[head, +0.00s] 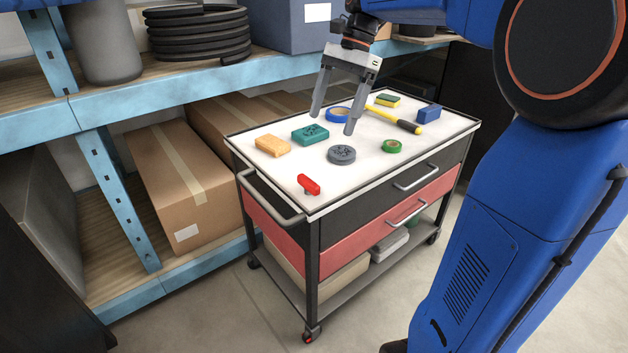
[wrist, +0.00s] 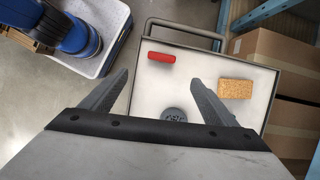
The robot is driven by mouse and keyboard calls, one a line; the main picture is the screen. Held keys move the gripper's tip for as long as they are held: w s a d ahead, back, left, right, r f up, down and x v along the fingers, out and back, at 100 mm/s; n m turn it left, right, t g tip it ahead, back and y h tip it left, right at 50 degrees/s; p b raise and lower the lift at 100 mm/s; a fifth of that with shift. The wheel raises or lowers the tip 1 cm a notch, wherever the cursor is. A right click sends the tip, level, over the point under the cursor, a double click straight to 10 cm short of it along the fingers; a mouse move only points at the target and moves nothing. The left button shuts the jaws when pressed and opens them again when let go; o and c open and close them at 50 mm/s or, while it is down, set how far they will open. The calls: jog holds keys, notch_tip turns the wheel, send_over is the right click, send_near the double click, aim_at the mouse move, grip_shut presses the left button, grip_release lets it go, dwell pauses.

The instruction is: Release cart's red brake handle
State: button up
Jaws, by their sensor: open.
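The red brake handle (head: 309,184) stands on a short post at the near left corner of the cart's white top (head: 360,178). It also shows in the wrist view (wrist: 161,57), near the cart's push bar (wrist: 187,31) and ahead of my fingers. My gripper (head: 333,125) is open and empty. It hangs above the cart top, behind and to the right of the handle in the head view, apart from it. In the wrist view, my two fingers (wrist: 163,92) are spread wide, and the handle lies beyond the gap between their tips.
A blue shelf (head: 120,100) with boxes stands behind. Floor in front is clear.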

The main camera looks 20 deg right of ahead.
aim_at(309, 180)
jog(key=shift+m, duration=0.3)
jog(key=x, duration=1.6)
jog(key=shift+w+a+f, duration=0.25)
jog(key=shift+f, duration=0.15)
jog(key=c, duration=1.1)
jog(key=shift+o, duration=0.2)
